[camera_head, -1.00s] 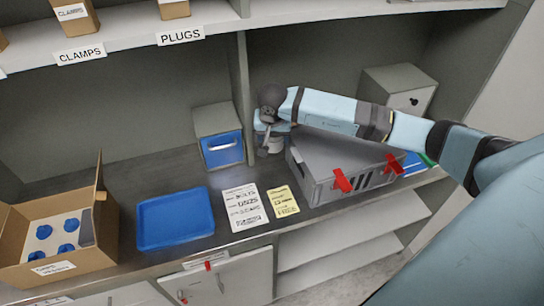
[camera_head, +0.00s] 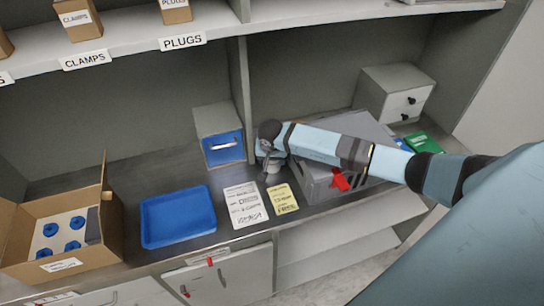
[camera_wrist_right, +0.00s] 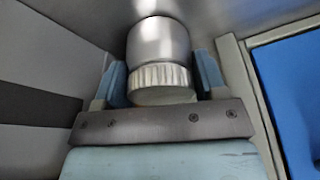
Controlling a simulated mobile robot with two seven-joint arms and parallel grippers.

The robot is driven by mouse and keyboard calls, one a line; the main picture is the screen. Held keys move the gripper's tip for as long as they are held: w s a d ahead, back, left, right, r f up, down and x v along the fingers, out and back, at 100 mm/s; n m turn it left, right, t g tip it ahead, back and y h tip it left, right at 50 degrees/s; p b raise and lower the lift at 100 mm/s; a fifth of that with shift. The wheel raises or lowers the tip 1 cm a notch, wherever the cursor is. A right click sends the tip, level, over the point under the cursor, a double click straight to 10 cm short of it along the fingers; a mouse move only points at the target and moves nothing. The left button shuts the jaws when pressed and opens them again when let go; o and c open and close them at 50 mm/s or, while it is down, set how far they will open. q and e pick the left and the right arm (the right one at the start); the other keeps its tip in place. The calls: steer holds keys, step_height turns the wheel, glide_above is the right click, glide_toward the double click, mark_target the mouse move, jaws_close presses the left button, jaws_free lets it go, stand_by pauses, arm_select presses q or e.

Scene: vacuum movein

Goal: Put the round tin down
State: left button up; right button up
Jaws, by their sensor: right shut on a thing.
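My right gripper (camera_head: 268,158) is low over the counter, between the blue-fronted drawer box and the large grey case. In the right wrist view its two light blue fingers (camera_wrist_right: 160,82) sit on either side of the round tin (camera_wrist_right: 158,42), a silver cylinder with a ribbed band. The gripper is shut on it. In the head view only a small pale part of the tin (camera_head: 273,168) shows below the wrist. I cannot tell whether its base touches the counter. My left gripper is not in view.
On the counter stand a blue tray (camera_head: 178,218), a white sheet (camera_head: 245,205), a yellow sheet (camera_head: 282,198), a cardboard box (camera_head: 112,232) with blue parts, the drawer box (camera_head: 222,148) and the grey case (camera_head: 318,180) under my arm. A vertical divider (camera_head: 241,95) rises behind the gripper.

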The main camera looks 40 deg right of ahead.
steer(key=shift+f+b, duration=0.25)
steer(key=shift+b, duration=0.05)
steer(key=o, duration=0.6)
steer(key=shift+r, duration=0.1)
steer(key=shift+o, duration=0.2)
